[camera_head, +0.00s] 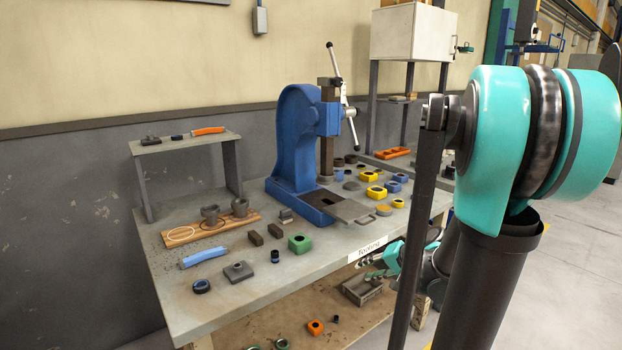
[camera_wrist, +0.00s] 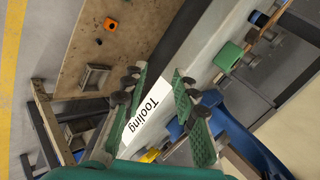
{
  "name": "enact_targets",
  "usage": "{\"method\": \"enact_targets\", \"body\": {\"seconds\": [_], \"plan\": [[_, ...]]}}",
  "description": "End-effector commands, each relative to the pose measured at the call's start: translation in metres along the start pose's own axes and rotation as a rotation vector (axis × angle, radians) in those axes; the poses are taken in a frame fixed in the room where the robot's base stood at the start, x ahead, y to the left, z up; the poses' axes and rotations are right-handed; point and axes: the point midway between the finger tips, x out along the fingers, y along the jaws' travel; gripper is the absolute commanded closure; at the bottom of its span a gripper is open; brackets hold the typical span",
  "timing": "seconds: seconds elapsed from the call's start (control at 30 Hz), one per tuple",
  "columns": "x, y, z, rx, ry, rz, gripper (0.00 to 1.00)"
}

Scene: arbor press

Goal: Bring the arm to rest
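My gripper (camera_head: 371,268) is low in front of the table's front edge, partly hidden behind my own arm in the head view. In the wrist view my gripper (camera_wrist: 160,78) shows two green ribbed fingers spread apart with nothing between them. The white "Tooling" label (camera_wrist: 149,117) on the table edge appears behind the gap. The label also shows in the head view (camera_head: 368,249), just above the gripper. The blue arbor press (camera_head: 296,135) stands at the back of the table, away from the gripper.
The table (camera_head: 240,297) carries several small blocks, rings and caps, including a green block (camera_head: 299,242). Its lower shelf (camera_head: 280,311) holds an orange part (camera_head: 315,327) and a grey open box (camera_head: 361,290) close to the gripper. Open floor (camera_head: 575,270) lies at the right.

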Motion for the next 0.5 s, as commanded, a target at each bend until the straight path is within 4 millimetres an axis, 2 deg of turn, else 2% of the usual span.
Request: {"method": "enact_targets", "body": {"seconds": [0.03,0.2,0.33,0.5], "plan": [[0.001,0.005,0.024,-0.063,-0.025,0.065,0.72],[-0.009,0.041,0.081,-0.291,-0.078,0.304,0.72],[-0.023,0.068,0.107,-0.450,-0.097,0.453,0.72],[-0.038,0.090,0.118,-0.585,-0.102,0.573,0.72]]}}
